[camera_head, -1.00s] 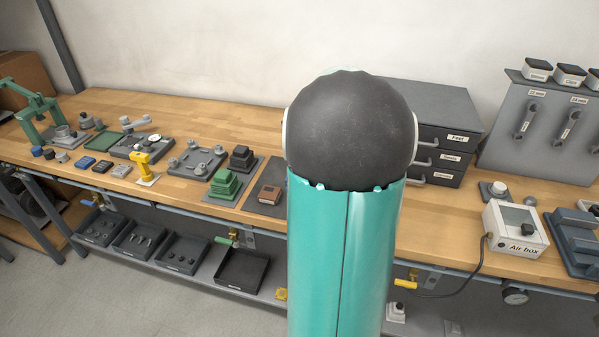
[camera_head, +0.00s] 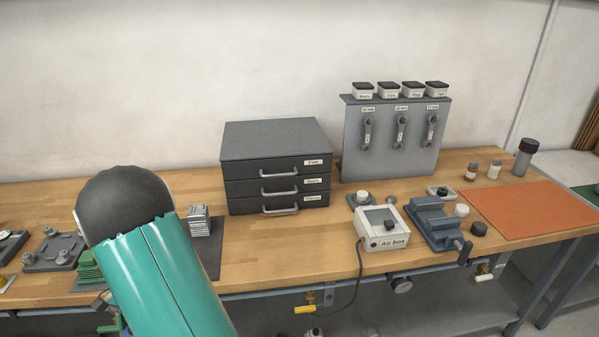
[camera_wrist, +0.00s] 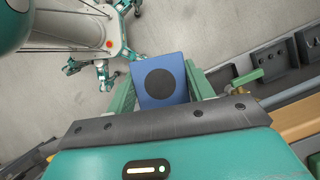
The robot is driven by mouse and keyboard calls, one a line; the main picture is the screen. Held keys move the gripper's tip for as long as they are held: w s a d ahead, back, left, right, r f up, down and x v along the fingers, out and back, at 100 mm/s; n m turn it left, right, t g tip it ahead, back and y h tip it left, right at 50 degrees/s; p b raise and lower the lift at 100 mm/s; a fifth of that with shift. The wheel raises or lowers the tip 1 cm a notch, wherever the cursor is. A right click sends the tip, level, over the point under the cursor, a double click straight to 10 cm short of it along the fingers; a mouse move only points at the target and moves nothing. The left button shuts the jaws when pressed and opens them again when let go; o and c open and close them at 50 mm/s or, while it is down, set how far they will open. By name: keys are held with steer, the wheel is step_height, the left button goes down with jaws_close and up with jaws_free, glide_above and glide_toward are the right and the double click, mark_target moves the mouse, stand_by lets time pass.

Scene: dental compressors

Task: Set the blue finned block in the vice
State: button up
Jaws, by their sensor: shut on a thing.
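The blue finned block (camera_wrist: 152,66) is between the two green fingers of my gripper (camera_wrist: 162,72) in the wrist view. My gripper is shut on it, over the floor. The block shows a flat blue face with a dark round disc; its fins are not visible from here. The blue-grey vice (camera_head: 430,220) stands on the bench in the head view, right of the air box, with its handle toward the front edge. In the head view my own arm hides most of the gripper at the lower left, well left of the vice.
The white air box (camera_head: 382,228) stands just left of the vice, its cable hanging over the front edge. A dark knob (camera_head: 479,229) and small round parts lie right of it. A drawer cabinet (camera_head: 276,165) and tool panel (camera_head: 395,135) stand behind. The orange mat (camera_head: 525,210) is clear.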

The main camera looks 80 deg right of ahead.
steer(key=w+a+f+n+g+h, duration=0.2)
steer(key=w+a+f+n, duration=0.2)
steer(key=a+f+n, duration=0.4)
steer(key=w+a+f+n+g+h, duration=0.2)
steer(key=w+a+f+n, duration=0.1)
steer(key=a+f+n, duration=0.5)
steer(key=a+f, duration=0.3)
steer(key=f, duration=0.1)
steer(key=shift+w+a+h, duration=0.15)
steer(key=shift+w+h, duration=0.15)
steer(key=shift+w, duration=0.05)
